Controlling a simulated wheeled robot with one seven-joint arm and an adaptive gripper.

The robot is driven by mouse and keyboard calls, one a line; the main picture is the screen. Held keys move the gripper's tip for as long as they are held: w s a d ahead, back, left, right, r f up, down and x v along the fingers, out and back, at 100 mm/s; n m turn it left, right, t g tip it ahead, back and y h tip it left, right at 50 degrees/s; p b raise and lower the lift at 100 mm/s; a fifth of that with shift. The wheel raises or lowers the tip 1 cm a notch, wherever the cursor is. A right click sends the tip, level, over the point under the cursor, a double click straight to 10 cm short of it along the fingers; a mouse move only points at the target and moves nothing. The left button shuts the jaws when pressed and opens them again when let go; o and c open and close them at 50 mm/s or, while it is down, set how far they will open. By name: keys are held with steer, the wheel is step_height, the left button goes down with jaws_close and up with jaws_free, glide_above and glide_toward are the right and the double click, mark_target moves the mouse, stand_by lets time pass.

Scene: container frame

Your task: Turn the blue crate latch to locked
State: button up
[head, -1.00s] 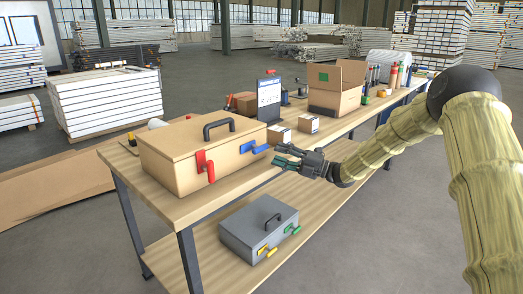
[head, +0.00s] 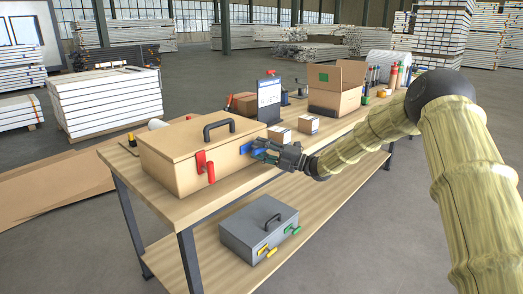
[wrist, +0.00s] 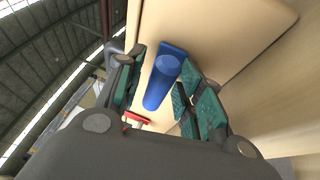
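The tan crate (head: 172,166) stands on the workbench top, lid down, with a dark handle on top. Its blue latch (head: 246,148) is at the right end of the front face, partly hidden by my gripper (head: 264,151). In the wrist view the blue latch's round grip (wrist: 161,84) lies between the two green-padded fingers of my gripper (wrist: 158,95). The fingers are apart, with a gap visible on the left finger's side; contact on the right cannot be told. The red latch (head: 204,166) is left of the blue one and also shows in the wrist view (wrist: 136,117).
A grey box (head: 258,230) with yellow and green latches sits on the lower shelf. Small cartons (head: 279,135), a sign (head: 269,97) and an open cardboard box (head: 335,90) stand farther along the bench. The bench top before the crate's right end is clear.

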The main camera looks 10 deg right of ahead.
jaws_close()
steer(key=shift+f+m, duration=0.1)
steer(key=shift+m, duration=0.3)
steer(key=shift+m+t+b, duration=0.65)
steer(key=shift+m+t, duration=0.05)
steer(key=shift+m, duration=0.5)
steer(key=m+t, duration=0.1)
steer(key=m, duration=0.2)
steer(key=m+t+b, duration=0.1)
steer(key=m+t, duration=0.1)
steer(key=m, duration=0.1)
steer(key=shift+h, duration=0.3)
steer(key=m+t+h, duration=0.1)
steer(key=m+t, duration=0.1)
steer(key=m, duration=0.2)
steer(key=m+t+h, duration=0.1)
steer(key=m+h, duration=0.1)
steer(key=m, duration=0.2)
steer(key=shift+t, duration=0.4)
steer(key=m+t+h, duration=0.1)
steer(key=m+h, duration=0.1)
steer(key=m, duration=0.2)
steer(key=m+h, duration=0.2)
steer(key=m, duration=0.2)
steer(key=shift+t, duration=0.4)
steer(key=shift+m+p, duration=0.3)
steer(key=shift+m, duration=0.1)
steer(key=shift+r, duration=0.2)
